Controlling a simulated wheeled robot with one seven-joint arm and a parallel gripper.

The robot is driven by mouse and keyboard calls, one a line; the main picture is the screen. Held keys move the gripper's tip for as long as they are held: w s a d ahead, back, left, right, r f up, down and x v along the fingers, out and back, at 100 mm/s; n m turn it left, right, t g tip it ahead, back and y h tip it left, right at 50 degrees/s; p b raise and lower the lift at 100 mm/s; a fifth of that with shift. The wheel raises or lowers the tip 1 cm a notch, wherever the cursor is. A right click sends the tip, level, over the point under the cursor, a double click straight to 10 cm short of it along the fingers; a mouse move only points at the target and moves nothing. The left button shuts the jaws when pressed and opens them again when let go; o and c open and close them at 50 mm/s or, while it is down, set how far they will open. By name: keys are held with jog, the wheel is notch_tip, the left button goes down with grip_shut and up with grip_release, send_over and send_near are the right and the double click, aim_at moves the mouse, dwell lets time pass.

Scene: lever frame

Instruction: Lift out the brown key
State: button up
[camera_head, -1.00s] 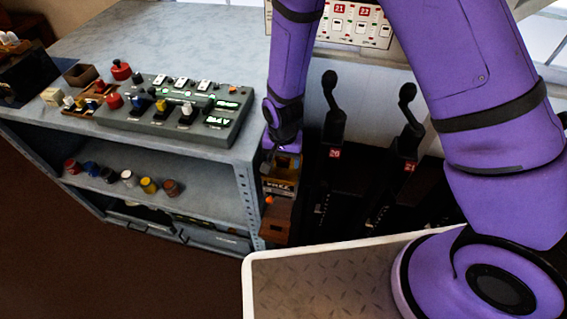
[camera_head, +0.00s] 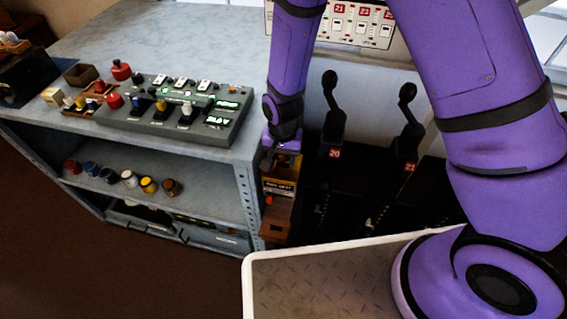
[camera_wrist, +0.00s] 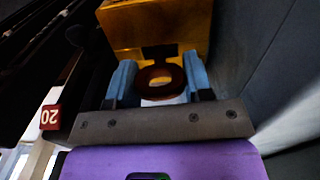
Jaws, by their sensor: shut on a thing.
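The brown key (camera_wrist: 160,82) shows in the wrist view as a dark brown ring. It sits between the two blue fingers of my gripper (camera_wrist: 159,84), which is shut on it. Behind the ring is a yellow-orange box (camera_wrist: 150,22) with a dark slot; the key's shank is hidden, so I cannot tell how far it sits in the slot. In the head view the box (camera_head: 280,187) is at the end of the shelf unit, with my wrist just above it. The key and fingertips are too small to make out there.
Black levers marked 20 (camera_head: 333,110) and 21 (camera_head: 407,115) stand close to the right of my forearm. A grey shelf unit (camera_head: 243,195) with a control panel (camera_head: 175,110) on top is to the left. A brown box (camera_head: 276,218) sits below the yellow one.

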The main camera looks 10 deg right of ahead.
jog(key=shift+r, duration=2.6)
jog(key=s+a+r, duration=0.1)
jog(key=s+r, duration=0.3)
jog(key=r, duration=0.1)
jog(key=shift+s+a, duration=0.15)
jog(key=shift+a, duration=0.1)
